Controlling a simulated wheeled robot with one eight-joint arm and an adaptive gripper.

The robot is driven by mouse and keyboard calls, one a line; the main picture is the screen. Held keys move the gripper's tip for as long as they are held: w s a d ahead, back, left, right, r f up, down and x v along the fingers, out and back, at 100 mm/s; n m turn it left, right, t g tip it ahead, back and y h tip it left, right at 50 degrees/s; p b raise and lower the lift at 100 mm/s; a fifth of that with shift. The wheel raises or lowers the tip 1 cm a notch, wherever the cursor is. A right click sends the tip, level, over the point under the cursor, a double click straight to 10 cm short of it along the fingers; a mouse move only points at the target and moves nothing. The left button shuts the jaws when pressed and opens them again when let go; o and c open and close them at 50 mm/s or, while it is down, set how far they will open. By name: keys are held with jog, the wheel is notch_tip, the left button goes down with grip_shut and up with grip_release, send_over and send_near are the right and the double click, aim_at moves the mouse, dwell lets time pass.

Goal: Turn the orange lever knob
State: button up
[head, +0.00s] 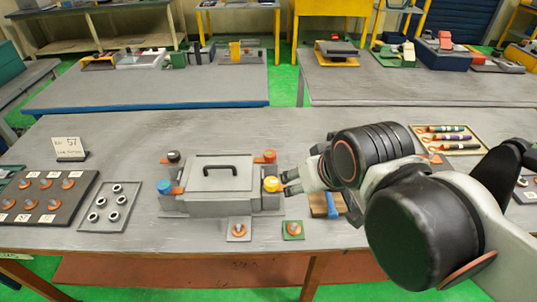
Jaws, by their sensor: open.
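A grey box (220,180) with a black handle on its lid stands on the workbench. Coloured knobs sit at its corners. A yellow-orange knob (271,184) is at the right front corner, and a red-orange knob (270,156) is at the right back corner. My gripper (286,182) reaches in from the right, with its fingertips just right of the yellow-orange knob. It is open and holds nothing that I can see. I cannot tell whether a fingertip touches the knob.
A blue knob (165,187) and a black knob (174,156) are on the box's left side. Small pads with copper-coloured parts (239,230) lie in front. A blue-handled tool (335,203) lies below my arm. A tray of small rings (108,206) is left.

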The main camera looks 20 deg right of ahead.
jog(key=w+r+m+g+p, duration=0.2)
jog(key=w+r+m, duration=0.2)
jog(key=w+m, duration=0.15)
jog(key=m+g+p, duration=0.4)
jog(key=m+g, duration=0.1)
jog(key=m, duration=1)
send_over(270, 153)
notch_tip(270, 153, down, 5)
notch_tip(270, 153, down, 14)
jog(key=b, duration=0.3)
jog(key=shift+r, duration=0.1)
jog(key=c, duration=1.1)
